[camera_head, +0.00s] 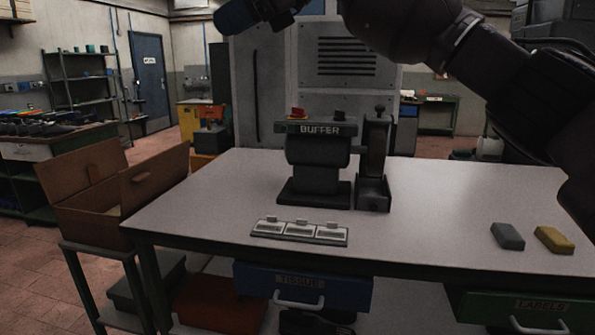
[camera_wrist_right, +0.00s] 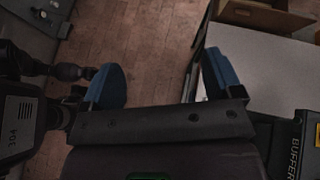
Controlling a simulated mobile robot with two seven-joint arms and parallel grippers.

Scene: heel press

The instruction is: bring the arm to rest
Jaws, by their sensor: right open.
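My right arm comes in from the right edge of the head view and reaches across the top. My right gripper (camera_head: 270,10) is at the top edge there, high in front of the grey cabinet and partly cut off by the frame. In the right wrist view my right gripper (camera_wrist_right: 165,77) shows two blue fingers spread wide, with only floor seen between them. It is open and empty. It touches nothing that I can see. My left gripper is in neither view.
A black buffer machine (camera_head: 318,160) stands on the grey table (camera_head: 220,195). In front lies a tray with three labelled plates (camera_head: 300,231). A grey block (camera_head: 507,236) and a yellow block (camera_head: 554,240) lie at right. An open brown box (camera_head: 80,205) stands left.

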